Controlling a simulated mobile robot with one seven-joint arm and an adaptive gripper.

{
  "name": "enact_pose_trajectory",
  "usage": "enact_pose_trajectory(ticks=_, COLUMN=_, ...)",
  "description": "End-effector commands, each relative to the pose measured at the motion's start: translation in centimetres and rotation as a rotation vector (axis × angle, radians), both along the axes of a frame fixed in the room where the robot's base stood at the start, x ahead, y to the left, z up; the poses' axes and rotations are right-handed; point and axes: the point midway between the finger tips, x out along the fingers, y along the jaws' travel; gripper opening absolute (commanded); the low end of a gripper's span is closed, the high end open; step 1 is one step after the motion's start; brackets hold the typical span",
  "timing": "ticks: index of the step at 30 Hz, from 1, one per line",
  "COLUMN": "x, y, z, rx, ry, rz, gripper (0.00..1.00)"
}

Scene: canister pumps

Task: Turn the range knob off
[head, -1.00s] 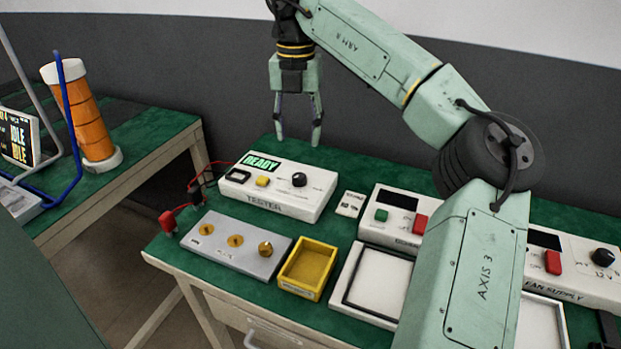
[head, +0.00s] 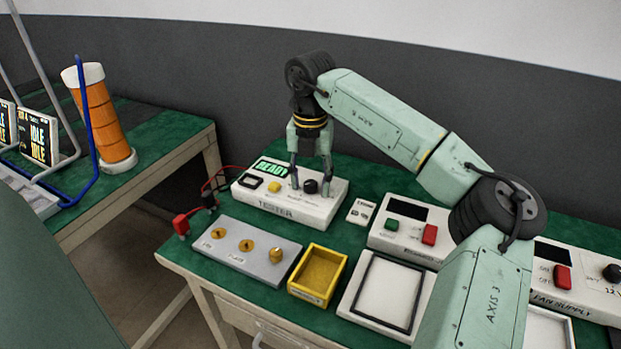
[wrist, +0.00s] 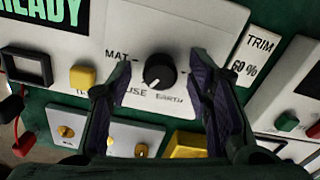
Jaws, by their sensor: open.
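The range knob is a black round knob (wrist: 159,71) on the white tester box (head: 262,206), with labels MAT, FUSE and EARTH around it in the wrist view. Its white pointer line aims to the lower left there. In the head view the knob (head: 310,187) sits right of the yellow button. My gripper (head: 312,186) points down over the tester. Its two fingers (wrist: 168,88) are open, one on each side of the knob in the wrist view. I cannot tell whether either finger touches it.
The tester display (head: 271,167) reads READY. A grey plate with brass posts (head: 247,246) and a yellow bin (head: 318,275) stand in front. A TRIM 60 % card (head: 361,212) lies to the right, then a box with green and red buttons (head: 407,226). A dark wall is behind.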

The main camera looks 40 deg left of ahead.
Motion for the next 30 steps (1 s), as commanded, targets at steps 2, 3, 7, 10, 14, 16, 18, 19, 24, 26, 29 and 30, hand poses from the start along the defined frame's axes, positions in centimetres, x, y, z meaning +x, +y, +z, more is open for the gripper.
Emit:
enact_pose_trajectory(ticks=2, x=0.01, y=0.0, z=0.0, rx=0.0, ry=0.0, rz=0.0, gripper=0.46)
enact_pose_trajectory(ticks=3, x=0.01, y=0.0, z=0.0, rx=0.0, ry=0.0, rz=0.0, gripper=0.45)
enact_pose_trajectory(ticks=7, x=0.01, y=0.0, z=0.02, rx=0.0, ry=0.0, rz=0.0, gripper=0.36)
enact_pose_trajectory(ticks=10, x=0.01, y=0.0, z=0.02, rx=0.0, ry=0.0, rz=0.0, gripper=0.3)
enact_pose_trajectory(ticks=14, x=0.01, y=0.0, z=0.03, rx=0.0, ry=0.0, rz=0.0, gripper=0.21)
enact_pose_trajectory(ticks=16, x=0.01, y=0.0, z=0.03, rx=0.0, ry=0.0, rz=0.0, gripper=0.16)
enact_pose_trajectory(ticks=18, x=0.01, y=0.0, z=0.03, rx=0.0, ry=0.0, rz=0.0, gripper=0.12)
enact_pose_trajectory(ticks=19, x=0.01, y=0.0, z=0.03, rx=0.0, ry=0.0, rz=0.0, gripper=0.1)
enact_pose_trajectory(ticks=24, x=0.02, y=-0.01, z=0.04, rx=0.0, ry=0.0, rz=-0.001, gripper=0.0)
enact_pose_trajectory(ticks=26, x=0.02, y=-0.01, z=0.04, rx=0.0, ry=0.0, rz=0.0, gripper=0.0)
enact_pose_trajectory(ticks=29, x=0.02, y=-0.02, z=0.04, rx=0.0, ry=0.0, rz=0.005, gripper=0.0)
enact_pose_trajectory(ticks=30, x=0.04, y=-0.03, z=0.04, rx=-0.001, ry=0.0, rz=0.01, gripper=0.0)
